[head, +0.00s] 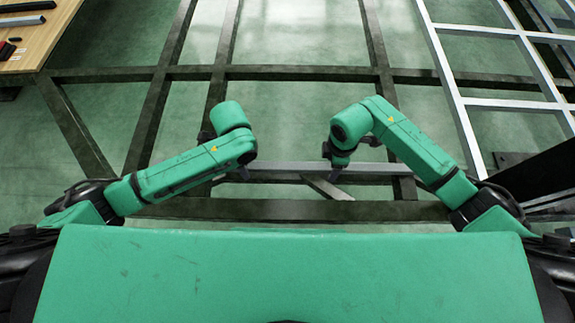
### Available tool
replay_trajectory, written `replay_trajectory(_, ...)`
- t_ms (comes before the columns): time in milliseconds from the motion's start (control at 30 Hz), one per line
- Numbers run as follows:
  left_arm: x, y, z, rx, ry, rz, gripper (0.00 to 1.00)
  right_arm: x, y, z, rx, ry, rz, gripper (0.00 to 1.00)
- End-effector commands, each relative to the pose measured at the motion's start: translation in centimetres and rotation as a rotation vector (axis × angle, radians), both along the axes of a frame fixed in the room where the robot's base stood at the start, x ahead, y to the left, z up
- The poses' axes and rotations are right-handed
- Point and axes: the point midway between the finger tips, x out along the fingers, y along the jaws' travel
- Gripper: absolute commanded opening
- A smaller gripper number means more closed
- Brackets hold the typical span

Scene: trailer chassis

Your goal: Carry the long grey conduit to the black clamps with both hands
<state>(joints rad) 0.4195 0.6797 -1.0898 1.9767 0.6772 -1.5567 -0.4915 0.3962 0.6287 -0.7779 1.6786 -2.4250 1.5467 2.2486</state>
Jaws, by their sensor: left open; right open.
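A long grey bar (290,167), which looks like the conduit, lies crosswise over the dark frame in front of me. My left gripper (242,173) is at the left part of this bar, mostly hidden by its own green arm. My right gripper (336,170) points down at the bar's right part. Both grippers are open. I cannot tell whether the fingers are around the bar or just above it. I cannot make out the black clamps for certain.
Dark chassis beams (300,73) cross over the green floor. A pale metal lattice frame (448,75) stands at the right. A wooden table (50,28) at the top left bears small black parts and a grey strip. A short grey plate (327,188) lies by the bar.

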Motion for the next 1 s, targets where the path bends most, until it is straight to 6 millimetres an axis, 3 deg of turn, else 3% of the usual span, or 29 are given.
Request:
replay_trajectory(67,-0.01,0.00,0.01,0.000,0.000,0.000,0.70,0.00,0.02,0.02,0.000,0.000,0.000,0.70)
replay_trajectory(100,-0.01,0.00,0.02,0.000,0.000,0.000,0.62,0.01,0.02,0.03,0.000,0.000,0.000,0.62)
replay_trajectory(267,0.00,0.01,0.03,0.000,0.000,0.000,0.01,0.01,0.02,0.05,0.001,0.000,0.000,0.01)
replay_trajectory(1000,0.01,0.05,0.07,0.001,0.000,0.001,0.00,0.06,0.02,0.11,0.001,-0.001,-0.001,0.00)
